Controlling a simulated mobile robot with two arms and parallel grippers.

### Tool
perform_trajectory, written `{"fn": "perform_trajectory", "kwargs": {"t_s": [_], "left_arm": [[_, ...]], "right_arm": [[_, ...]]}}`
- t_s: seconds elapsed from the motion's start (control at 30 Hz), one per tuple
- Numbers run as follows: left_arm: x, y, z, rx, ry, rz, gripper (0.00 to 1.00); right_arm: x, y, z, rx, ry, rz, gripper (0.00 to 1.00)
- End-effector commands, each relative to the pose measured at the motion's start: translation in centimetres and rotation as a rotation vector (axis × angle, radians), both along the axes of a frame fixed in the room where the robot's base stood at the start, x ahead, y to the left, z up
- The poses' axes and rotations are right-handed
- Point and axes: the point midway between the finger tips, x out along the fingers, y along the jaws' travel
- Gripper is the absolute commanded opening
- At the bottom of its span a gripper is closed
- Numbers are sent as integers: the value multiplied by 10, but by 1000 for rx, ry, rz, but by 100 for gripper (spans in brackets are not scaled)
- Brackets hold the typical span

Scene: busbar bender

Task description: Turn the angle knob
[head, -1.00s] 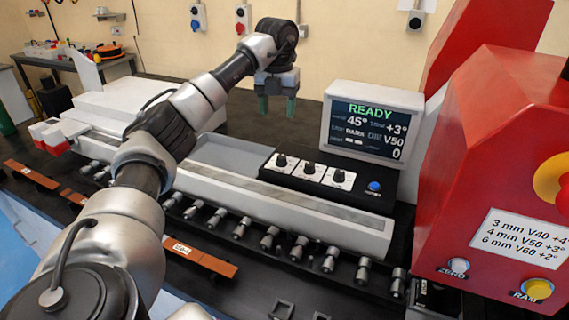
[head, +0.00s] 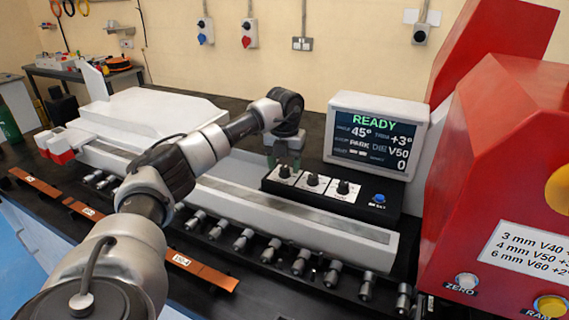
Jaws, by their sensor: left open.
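A black control panel (head: 385,213) carries three black knobs on white plates: a left knob (head: 284,172), a middle knob (head: 313,180) and a right knob (head: 342,187). Their labels are too small to read, so I cannot tell by label which is the angle knob. The display (head: 376,137) reads READY, 45°, +3°, PARK, V50 and 0. My left gripper (head: 284,159) points down with its greenish fingers open, just above or around the left knob; I cannot tell if they touch it. My right gripper is not in view.
A blue button (head: 379,198) sits right of the knobs. The red machine (head: 500,170) with a ZERO button (head: 466,282) and a RAM button (head: 550,305) stands at the right.

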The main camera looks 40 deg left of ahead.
Motion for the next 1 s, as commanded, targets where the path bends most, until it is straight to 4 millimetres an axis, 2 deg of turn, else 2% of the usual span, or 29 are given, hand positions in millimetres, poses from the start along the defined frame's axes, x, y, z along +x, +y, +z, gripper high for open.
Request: {"fn": "perform_trajectory", "kwargs": {"t_s": [0.13,0.4,0.7,1.0], "left_arm": [[0,0,-8,0,0,0,57],[0,0,-9,0,0,0,56],[0,0,-9,0,0,0,10],[0,0,-8,1,0,-40,8]], "right_arm": [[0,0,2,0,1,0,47],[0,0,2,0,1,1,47],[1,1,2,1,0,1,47],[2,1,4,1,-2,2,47]]}}
